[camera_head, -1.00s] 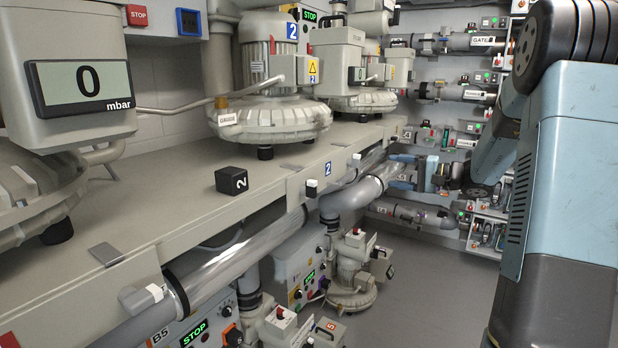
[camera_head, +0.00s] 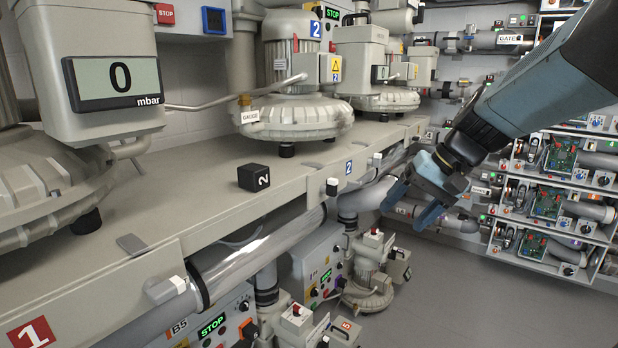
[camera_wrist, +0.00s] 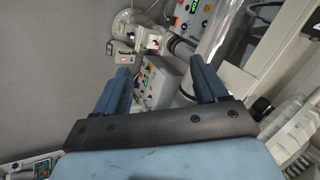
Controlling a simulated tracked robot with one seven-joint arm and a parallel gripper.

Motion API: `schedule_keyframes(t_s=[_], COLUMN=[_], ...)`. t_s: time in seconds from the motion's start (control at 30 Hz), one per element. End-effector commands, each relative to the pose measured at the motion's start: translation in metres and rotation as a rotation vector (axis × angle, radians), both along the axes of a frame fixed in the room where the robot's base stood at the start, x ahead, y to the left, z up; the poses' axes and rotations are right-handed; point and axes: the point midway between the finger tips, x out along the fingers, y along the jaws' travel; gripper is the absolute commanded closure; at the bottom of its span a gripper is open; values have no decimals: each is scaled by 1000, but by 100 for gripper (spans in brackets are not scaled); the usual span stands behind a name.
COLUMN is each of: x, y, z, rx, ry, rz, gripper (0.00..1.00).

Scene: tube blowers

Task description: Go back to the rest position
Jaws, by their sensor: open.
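My gripper (camera_head: 411,200) is blue and hangs at the end of my arm in the right half of the head view, in front of the pipes at the end of the bench. In the wrist view its two blue fingers (camera_wrist: 160,85) stand apart with nothing between them. It is open and empty, and no object touches its fingertips. Beyond the fingers the wrist view shows a control box, a small blower and a clear tube at an angle.
A long beige bench (camera_head: 190,185) carries several blowers and a black cube (camera_head: 253,177) marked 2. A small blower (camera_head: 370,275) stands on the floor. Shelves with circuit boards (camera_head: 552,205) are at right. The grey floor (camera_head: 450,300) is open.

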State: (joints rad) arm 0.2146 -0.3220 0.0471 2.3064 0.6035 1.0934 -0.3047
Motion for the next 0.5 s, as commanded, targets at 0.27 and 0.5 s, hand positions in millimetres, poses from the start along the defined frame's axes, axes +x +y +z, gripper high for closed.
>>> schedule_keyframes(t_s=[0.27, 0.5], x=[-61, -97], y=[-15, -35], z=[2, 4], rx=[-255, -431], ry=[-102, -222], rz=[16, 10], gripper=[28, 28])
